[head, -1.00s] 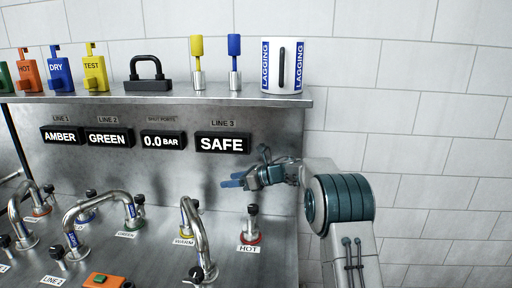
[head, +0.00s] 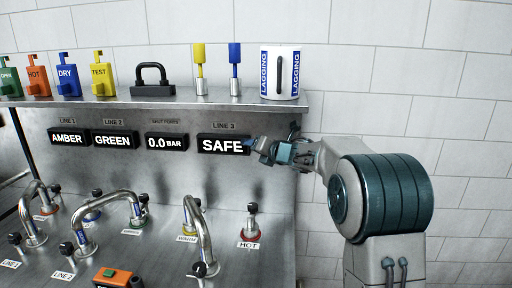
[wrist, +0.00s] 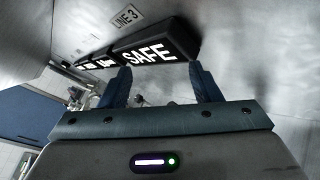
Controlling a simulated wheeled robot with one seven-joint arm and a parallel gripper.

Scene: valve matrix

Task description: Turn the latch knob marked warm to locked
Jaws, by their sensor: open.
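The warm port has a yellow collar (head: 187,229) above a small label on the sloped steel panel. A black knob (head: 197,202) shows at its top, and a bent metal pipe (head: 202,240) runs from it toward the front, partly covering it. My gripper (head: 251,143) is up and to the right of it, close to the SAFE display, well apart from the knob. In the wrist view my gripper (wrist: 162,82) is open, with two blue fingers and nothing held between them. The warm knob cannot be made out there.
The SAFE display (head: 223,144) is right by my fingertips. The hot knob (head: 252,208) stands right of the warm one. More pipes (head: 110,200) stand on the left.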

